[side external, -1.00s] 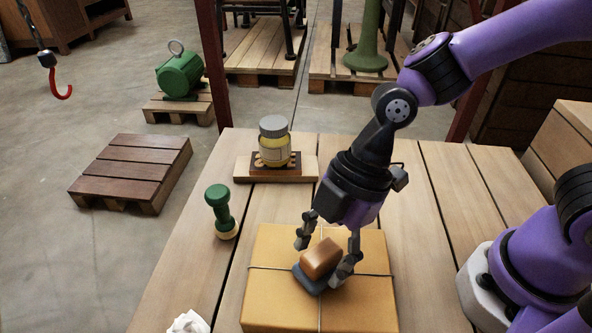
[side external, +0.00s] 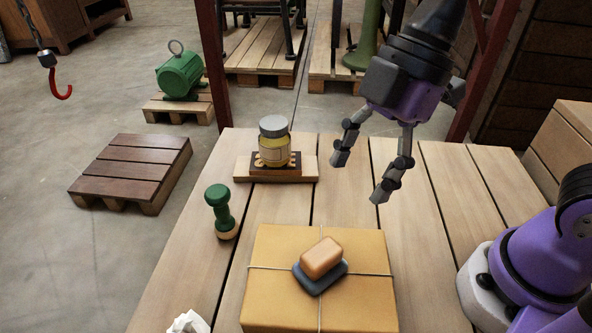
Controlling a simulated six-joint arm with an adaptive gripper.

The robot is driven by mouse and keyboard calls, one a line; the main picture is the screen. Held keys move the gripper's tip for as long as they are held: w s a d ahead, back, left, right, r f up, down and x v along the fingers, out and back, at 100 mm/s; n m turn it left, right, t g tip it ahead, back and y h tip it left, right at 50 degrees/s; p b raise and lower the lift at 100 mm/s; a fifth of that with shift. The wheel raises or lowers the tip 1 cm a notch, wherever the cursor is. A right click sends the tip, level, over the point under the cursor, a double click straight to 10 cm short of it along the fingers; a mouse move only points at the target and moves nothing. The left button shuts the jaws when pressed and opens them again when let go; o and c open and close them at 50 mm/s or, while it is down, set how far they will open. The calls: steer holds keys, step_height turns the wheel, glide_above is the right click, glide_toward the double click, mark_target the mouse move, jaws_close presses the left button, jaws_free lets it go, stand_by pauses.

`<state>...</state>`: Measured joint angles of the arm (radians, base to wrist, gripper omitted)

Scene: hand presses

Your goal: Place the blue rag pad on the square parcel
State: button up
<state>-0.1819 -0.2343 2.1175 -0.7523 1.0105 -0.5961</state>
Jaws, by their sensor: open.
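The square parcel (side external: 275,303) is a flat tan box tied with string, near the front of the table. The blue rag pad (side external: 309,283) lies on top of the parcel, near its middle. An orange-brown block (side external: 321,257) with rounded edges rests on the pad and hides part of it. My gripper (side external: 357,180) is open and empty. It hangs in the air above and behind the parcel, apart from the block and the pad.
A yellow jar with a grey lid (side external: 274,143) stands on a wooden stand (side external: 242,168) at the back. Crumpled white paper (side external: 188,322) lies at the front left. The table's right middle is clear.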

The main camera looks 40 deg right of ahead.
steer(key=d+m+t+h, duration=0.4)
steer(key=d+m+t, duration=0.1)
steer(key=d+m, duration=0.9)
steer(key=m, duration=0.2)
steer(key=shift+d+f+m, duration=0.3)
steer(key=shift+f+m, duration=0.05)
steer(key=shift+m, duration=0.05)
